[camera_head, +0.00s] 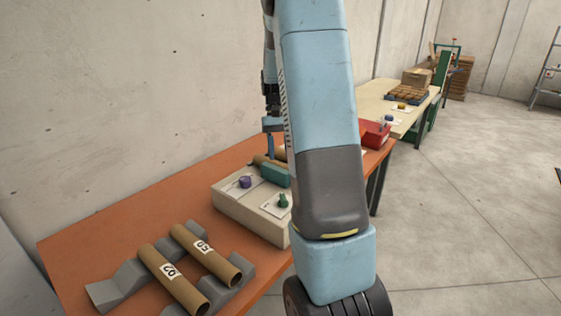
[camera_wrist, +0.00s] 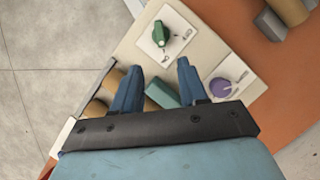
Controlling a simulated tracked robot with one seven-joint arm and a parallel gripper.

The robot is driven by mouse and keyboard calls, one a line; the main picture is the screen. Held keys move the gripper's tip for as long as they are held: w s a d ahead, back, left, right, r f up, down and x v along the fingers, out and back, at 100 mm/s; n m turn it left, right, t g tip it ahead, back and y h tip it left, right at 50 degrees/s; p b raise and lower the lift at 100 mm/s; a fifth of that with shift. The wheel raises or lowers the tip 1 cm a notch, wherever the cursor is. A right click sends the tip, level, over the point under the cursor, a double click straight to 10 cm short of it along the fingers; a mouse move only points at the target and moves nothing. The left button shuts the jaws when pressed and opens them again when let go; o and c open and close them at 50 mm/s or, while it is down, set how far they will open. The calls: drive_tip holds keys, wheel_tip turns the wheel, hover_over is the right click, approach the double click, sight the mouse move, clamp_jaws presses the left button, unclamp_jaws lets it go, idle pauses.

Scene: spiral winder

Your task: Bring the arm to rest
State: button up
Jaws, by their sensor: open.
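My arm crosses the middle of the head view in blue and dark grey. My gripper (camera_wrist: 157,85) shows in the wrist view with two blue fingers apart and nothing between them. It is above a cream control box with a green knob (camera_wrist: 160,34) and a purple knob (camera_wrist: 221,88). A teal block (camera_wrist: 163,94) lies beyond the gap between the fingers. In the head view the control box (camera_head: 240,213) stands on the orange table, and my arm hides part of the area to its right.
Two cardboard tubes (camera_head: 174,280) lie on grey cradles at the front of the orange table (camera_head: 110,222). A red bin (camera_head: 374,134) stands farther back. A pale table (camera_head: 372,101) with a tray of brown pieces stands behind. The concrete floor at right is open.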

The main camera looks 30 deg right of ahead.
drive_tip(key=shift+r, duration=0.15)
idle(0.4)
drive_tip(key=s+a+r+n+t+h, duration=0.15)
drive_tip(key=s+a+r+t, duration=0.25)
drive_tip(key=s+a+r, duration=0.7)
drive_tip(key=s+a+r+n+t, duration=0.2)
drive_tip(key=s+a+t, duration=0.3)
drive_tip(key=s, duration=0.7)
drive_tip(key=shift+a+r+n+t, duration=0.4)
drive_tip(key=shift+a+r, duration=0.5)
drive_tip(key=shift+a, duration=0.25)
